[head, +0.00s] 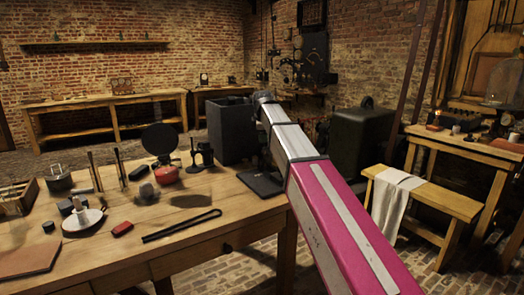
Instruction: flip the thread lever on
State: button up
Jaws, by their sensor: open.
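I cannot pick out the thread lever for certain in the head view. A dark flat-based device (262,184) sits at the table's right end, partly hidden behind my magenta and silver arm. Dark fittings on a wall panel (314,60) show at the back, too small to make out any lever. My arm reaches forward from the lower right past the table's right end. Its far end is a grey rounded joint near the black box; my gripper's fingers do not show.
The wooden table (190,215) holds a black box (231,130), a red burner (167,174), black tongs (181,226), a white dish (82,219) and several small tools. A bench (425,200) with a white cloth stands right. Brick floor lies between table and bench.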

aim_at(263, 151)
jog(key=x, duration=0.9)
jog(key=shift+w+f, duration=0.15)
jog(key=shift+f, duration=0.15)
jog(key=shift+d, duration=0.1)
grip_shut()
